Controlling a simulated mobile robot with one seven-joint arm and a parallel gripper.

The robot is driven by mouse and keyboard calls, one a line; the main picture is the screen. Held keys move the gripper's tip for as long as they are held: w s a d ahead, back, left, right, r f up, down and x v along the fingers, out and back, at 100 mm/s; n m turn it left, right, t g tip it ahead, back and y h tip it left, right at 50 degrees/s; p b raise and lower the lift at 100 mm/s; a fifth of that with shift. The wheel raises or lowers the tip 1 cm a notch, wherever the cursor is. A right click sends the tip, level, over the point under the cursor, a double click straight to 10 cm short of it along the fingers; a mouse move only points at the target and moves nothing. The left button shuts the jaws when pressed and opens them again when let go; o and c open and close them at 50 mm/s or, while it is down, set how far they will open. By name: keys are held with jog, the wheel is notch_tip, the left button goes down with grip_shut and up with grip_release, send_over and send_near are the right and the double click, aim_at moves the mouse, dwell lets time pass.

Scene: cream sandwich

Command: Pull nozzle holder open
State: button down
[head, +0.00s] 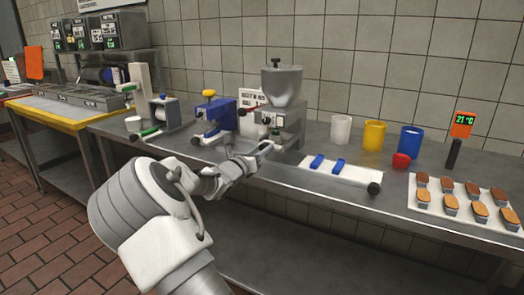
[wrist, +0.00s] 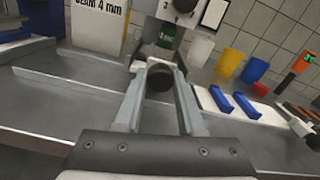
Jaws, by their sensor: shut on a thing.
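The grey machine with a metal hopper (head: 282,88) stands at the back of the steel counter; its lower front shows in the wrist view (wrist: 183,18). My gripper (head: 262,151) is at the front of this machine. In the wrist view my gripper's fingers (wrist: 160,70) reach toward the machine's front and are closed around a dark round knob (wrist: 160,82), which I take to be the nozzle holder's handle. The rest of the holder is hidden behind the fingers, so I cannot tell how far open it is.
A white tray (head: 318,174) with two blue pieces (head: 338,166) lies to the right. A blue machine (head: 215,118) stands close on the left. A tray of small cakes (head: 425,207) is far right.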

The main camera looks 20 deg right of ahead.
dwell(0.8)
jog(key=p+v, duration=0.5)
jog(key=v, duration=0.8)
jog(key=shift+s, duration=0.15)
jog(key=shift+a+f, duration=0.1)
jog(key=c, duration=0.5)
grip_release()
jog(key=shift+p, duration=0.3)
jog(key=p+v, duration=0.3)
jog(key=v, duration=1.4)
jog(key=shift+s+p, duration=0.15)
jog(key=shift+p, duration=0.25)
